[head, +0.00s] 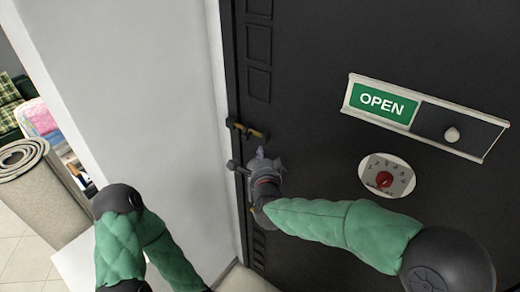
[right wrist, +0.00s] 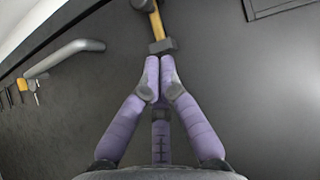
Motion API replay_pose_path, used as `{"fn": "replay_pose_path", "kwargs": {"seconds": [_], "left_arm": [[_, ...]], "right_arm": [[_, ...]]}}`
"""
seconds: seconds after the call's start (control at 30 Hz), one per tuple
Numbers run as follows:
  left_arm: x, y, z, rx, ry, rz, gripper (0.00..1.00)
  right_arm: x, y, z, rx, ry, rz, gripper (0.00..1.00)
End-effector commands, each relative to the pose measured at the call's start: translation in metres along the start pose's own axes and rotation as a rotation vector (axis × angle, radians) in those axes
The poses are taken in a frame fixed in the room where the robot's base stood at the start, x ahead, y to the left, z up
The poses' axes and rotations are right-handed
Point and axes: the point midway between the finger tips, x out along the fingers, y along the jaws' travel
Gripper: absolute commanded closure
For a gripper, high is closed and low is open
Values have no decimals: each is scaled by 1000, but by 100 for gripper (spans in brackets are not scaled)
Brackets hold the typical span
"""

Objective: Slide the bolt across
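A brass-coloured bolt (head: 248,130) with dark brackets sits near the left edge of the black door (head: 310,95). In the right wrist view the bolt (right wrist: 157,25) runs up from a dark block at its near end. My right gripper (head: 263,160) is in front of the door, just below the bolt in the picture. In the right wrist view its purple fingers (right wrist: 159,64) are drawn together, with nothing seen between them. The tips are close to the dark block; I cannot tell whether they touch it. My left gripper is out of view.
A grey lever handle (right wrist: 70,52) is beside the gripper, with keys (right wrist: 22,85) further left. An OPEN sign (head: 382,103) with a round knob and a dial plate (head: 387,176) are on the door. A white wall (head: 150,90) stands left; a rolled carpet (head: 45,195) is beyond.

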Motion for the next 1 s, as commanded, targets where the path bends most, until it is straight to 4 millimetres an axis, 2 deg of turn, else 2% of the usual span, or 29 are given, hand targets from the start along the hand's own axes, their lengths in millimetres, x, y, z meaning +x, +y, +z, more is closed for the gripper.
{"fn": "replay_pose_path", "kwargs": {"seconds": [0.1,0.33,0.93,1.0], "left_arm": [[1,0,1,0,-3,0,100],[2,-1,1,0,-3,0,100],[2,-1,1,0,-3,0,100],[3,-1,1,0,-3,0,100]], "right_arm": [[-20,-2,0,1,0,-5,100],[-42,-2,0,2,1,-3,100],[-46,-1,0,1,1,-2,100],[-45,5,-1,-9,-1,7,100]]}}
